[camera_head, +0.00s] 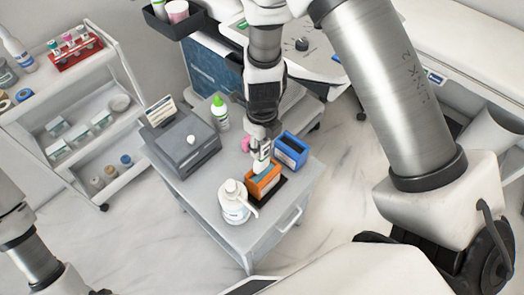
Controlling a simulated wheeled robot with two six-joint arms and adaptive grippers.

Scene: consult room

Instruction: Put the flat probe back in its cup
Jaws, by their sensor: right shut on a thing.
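My right gripper (263,133) reaches down over the grey cart and is shut on a white probe (261,162). The probe is held roughly upright at the orange cup (263,185). Its lower end is at the cup's opening; I cannot tell how far inside it is. A blue cup (293,149) stands just behind and to the right of the orange one. The gripper's fingers hide part of the probe. My left arm shows at the lower left, but its gripper is out of view.
A white pump bottle (234,204) stands close to the left of the orange cup. A grey box-shaped device (184,143), a green-capped bottle (220,112) and a small pink thing (246,144) are also on the cart (206,186). A white shelf trolley (75,119) stands at left.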

